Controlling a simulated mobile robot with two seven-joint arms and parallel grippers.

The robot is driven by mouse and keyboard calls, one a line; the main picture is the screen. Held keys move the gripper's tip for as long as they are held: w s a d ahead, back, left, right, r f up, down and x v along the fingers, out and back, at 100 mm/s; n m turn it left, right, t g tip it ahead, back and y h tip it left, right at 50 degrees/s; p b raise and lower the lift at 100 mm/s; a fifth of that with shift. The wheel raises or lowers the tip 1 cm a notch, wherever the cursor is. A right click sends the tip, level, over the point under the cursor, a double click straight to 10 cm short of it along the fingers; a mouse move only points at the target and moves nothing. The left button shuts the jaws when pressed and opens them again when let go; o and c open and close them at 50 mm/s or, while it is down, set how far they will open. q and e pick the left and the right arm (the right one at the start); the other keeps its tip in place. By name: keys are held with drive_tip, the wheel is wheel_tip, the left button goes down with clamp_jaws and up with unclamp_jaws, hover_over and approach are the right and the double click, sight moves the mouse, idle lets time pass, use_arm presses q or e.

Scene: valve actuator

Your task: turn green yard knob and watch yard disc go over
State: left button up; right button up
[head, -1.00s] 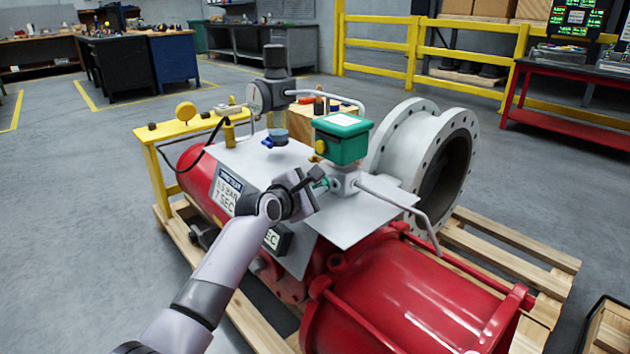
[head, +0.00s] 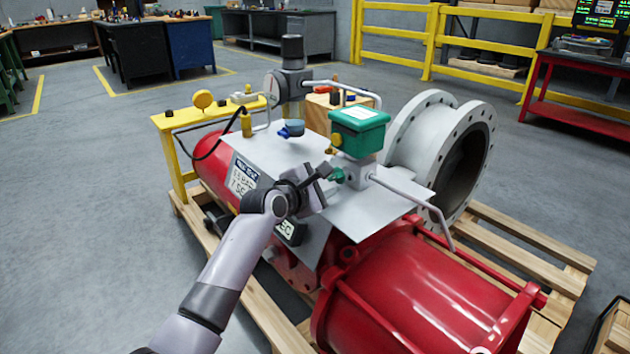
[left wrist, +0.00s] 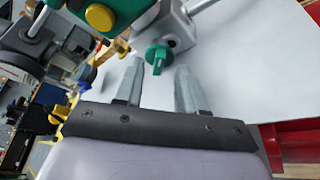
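The green knob (head: 338,175) sits on the side of a grey block under a green box (head: 358,130). My left gripper (head: 326,181) is just left of the knob in the head view. In the left wrist view, my left gripper (left wrist: 159,68) is open with its fingers apart. The green knob (left wrist: 158,56) is just ahead of the gap between the fingertips; I cannot tell whether they touch it. A round yellow disc (head: 203,99) stands on a yellow bench; I cannot tell whether it is the yard disc. My right gripper is not in view.
A grey plate (head: 385,215) lies under the knob, above a red cylinder (head: 430,290). A bent grey pipe (head: 412,197) runs right from the block. A big grey flange (head: 470,150) stands behind. Wooden pallets (head: 525,235) carry the machine. The floor at left is clear.

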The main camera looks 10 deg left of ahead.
use_arm(q)
drive_tip(key=shift+p+v, duration=0.7)
drive_tip(key=shift+v, duration=1.55)
